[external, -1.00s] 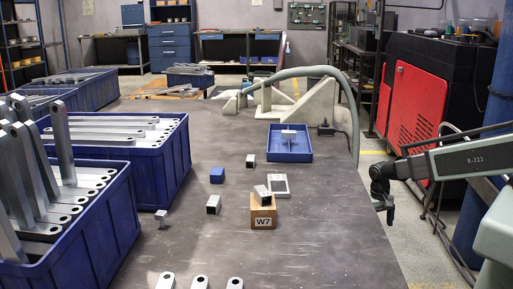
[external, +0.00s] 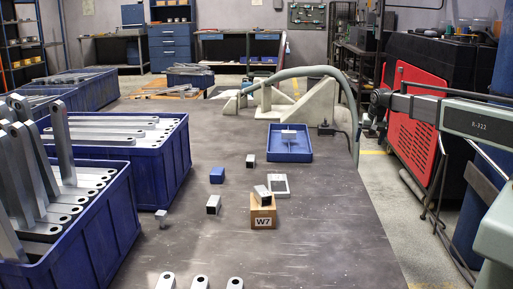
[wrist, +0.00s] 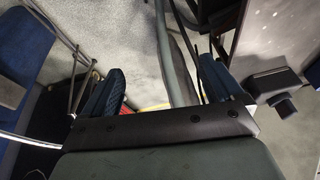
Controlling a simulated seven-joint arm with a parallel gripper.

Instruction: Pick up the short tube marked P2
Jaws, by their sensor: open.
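Several small pieces that could be short tubes lie on the dark table; no P2 mark is readable. One with a dark open end (external: 213,204) is mid-table, another (external: 250,160) is farther back, and a grey one (external: 161,218) is by the crates. A metal piece (external: 262,194) rests on a tan block marked W7 (external: 263,218). My gripper (external: 372,128) is past the table's right edge, well away from all of them. In the wrist view my gripper (wrist: 160,85) has its two dark blue fingers apart, with no tube between them.
Blue crates of metal brackets (external: 95,228) line the left. A blue tray (external: 290,156) holding a pale piece, a blue block (external: 217,175) and a light flat block (external: 279,185) are on the table. A grey hose (external: 335,75) arches at the back right, near my gripper.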

